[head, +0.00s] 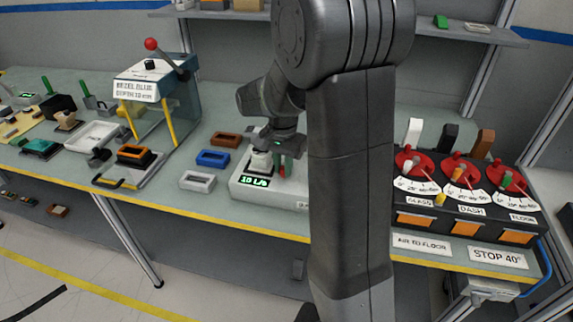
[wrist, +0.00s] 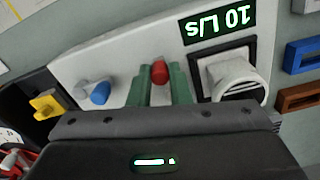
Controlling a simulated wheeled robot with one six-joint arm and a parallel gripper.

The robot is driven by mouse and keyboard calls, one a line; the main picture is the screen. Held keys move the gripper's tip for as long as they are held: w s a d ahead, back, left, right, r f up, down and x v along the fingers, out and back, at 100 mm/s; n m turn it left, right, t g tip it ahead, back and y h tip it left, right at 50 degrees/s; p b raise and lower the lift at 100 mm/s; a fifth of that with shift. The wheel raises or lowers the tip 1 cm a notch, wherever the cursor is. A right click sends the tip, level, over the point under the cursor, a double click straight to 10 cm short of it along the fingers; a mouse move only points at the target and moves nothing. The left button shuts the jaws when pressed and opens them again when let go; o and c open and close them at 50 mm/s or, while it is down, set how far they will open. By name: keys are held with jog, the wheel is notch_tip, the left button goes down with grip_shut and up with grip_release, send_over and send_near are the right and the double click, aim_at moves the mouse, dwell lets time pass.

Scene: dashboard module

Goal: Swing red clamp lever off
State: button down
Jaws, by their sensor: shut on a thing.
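The red clamp lever (wrist: 160,72) shows as a short red-tipped knob on the white test unit (wrist: 128,75) in the wrist view. My gripper (wrist: 160,86) has its two green fingers on either side of the red tip and is shut on it. The lower part of the lever is hidden behind the fingers and gripper body. In the head view my gripper (head: 283,165) reaches down onto the same white unit with the green "10 L/s" display (head: 254,182). A white vent piece (wrist: 235,80) sits in a black frame right beside the gripper.
A blue-tipped lever (wrist: 98,93) and a yellow knob (wrist: 45,103) stand left of the fingers in the wrist view. A blue bezel (head: 212,159) and other bezels lie left of the unit. The dial panel (head: 470,213) with red dials stands at the right.

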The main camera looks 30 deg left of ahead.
jog(key=shift+a+m, duration=0.2)
jog(key=shift+m, duration=0.2)
dwell(0.3)
jog(key=c, duration=1.3)
grip_release()
jog(key=shift+c, duration=0.2)
notch_tip(320, 180, up, 14)
jog(key=shift+f, duration=0.2)
